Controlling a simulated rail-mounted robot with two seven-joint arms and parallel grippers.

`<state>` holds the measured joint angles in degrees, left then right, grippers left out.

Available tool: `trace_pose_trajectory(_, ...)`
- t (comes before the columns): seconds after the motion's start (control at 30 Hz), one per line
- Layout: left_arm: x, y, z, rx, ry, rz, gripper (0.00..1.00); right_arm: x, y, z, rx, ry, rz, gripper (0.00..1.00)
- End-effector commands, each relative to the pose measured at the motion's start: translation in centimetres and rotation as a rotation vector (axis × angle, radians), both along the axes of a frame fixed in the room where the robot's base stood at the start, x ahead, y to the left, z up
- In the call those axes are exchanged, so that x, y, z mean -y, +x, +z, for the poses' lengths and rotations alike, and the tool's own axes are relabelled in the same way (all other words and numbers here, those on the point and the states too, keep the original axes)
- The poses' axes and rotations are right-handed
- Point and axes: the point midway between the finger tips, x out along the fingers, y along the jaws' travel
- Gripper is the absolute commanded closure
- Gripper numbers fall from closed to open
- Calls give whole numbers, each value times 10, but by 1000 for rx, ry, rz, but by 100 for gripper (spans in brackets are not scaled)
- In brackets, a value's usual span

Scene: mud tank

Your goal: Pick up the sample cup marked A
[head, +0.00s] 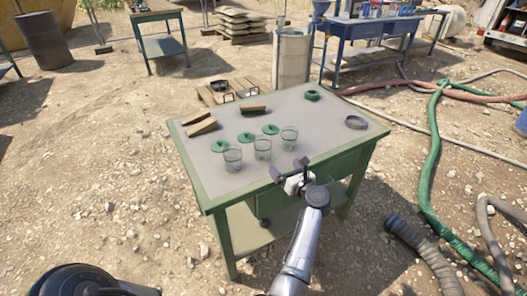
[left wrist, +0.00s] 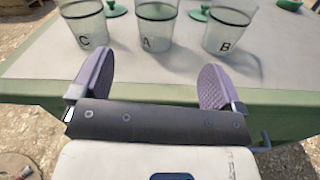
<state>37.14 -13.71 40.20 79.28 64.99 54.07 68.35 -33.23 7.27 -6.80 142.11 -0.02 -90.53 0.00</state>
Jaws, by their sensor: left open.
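Three clear cups stand upright in a row on the green-framed table (head: 330,115). In the left wrist view they read C, A and B from left to right. Cup A (left wrist: 150,30) is the middle one; it also shows in the head view (head: 263,148), where its letter is not readable. Cup C (left wrist: 87,28) and cup B (left wrist: 226,32) flank it. My left gripper (head: 289,167) is at the table's near edge, open and empty. In the left wrist view its fingers (left wrist: 158,62) are spread, with cup A ahead between them, apart from both. My right gripper is not in view.
Green lids (head: 246,138) lie just behind the cups. Brown blocks (head: 201,124), a green ring-shaped item (head: 312,95) and a dark ring (head: 356,122) lie elsewhere on the tabletop. A green hose (head: 434,150) runs over the ground at right. The tabletop's right part is mostly clear.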

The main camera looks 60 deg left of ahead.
Motion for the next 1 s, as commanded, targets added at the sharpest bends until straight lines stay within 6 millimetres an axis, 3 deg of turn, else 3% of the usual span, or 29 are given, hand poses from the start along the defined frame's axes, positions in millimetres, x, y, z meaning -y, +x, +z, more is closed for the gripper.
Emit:
trace_pose_trajectory(0.17,-7,-4,-1,92,-3,26,7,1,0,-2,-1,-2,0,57)
trace_pose_trajectory(0.6,-74,-4,-2,102,-1,22,7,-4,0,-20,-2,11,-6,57)
trace_pose_trajectory(1.0,-93,-4,-3,102,-2,22,7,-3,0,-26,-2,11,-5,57)
